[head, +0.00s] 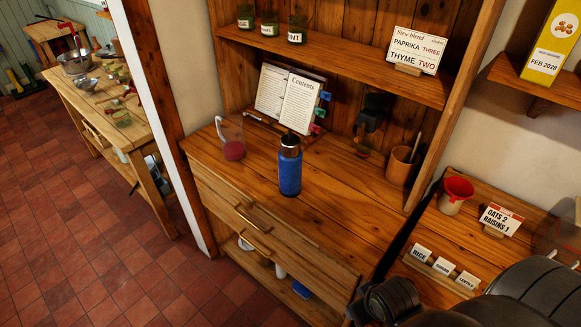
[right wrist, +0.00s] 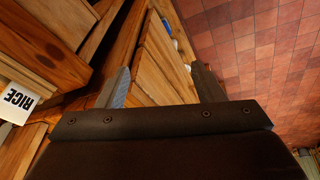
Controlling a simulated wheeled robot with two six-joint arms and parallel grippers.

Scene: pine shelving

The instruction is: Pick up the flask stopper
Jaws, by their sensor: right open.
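A blue flask (head: 290,173) stands upright on the wooden counter in the middle of the head view. Beyond the fingers are wooden drawer fronts and the tiled floor. In the head view my right arm comes in at the bottom right, well apart from the flask. My left gripper is not in view.
A glass jug (head: 231,138) with red contents stands left of the flask. An open book (head: 290,100) stands behind it. A brown pot (head: 402,166) is at the right. A shelf (head: 340,66) overhangs the back.

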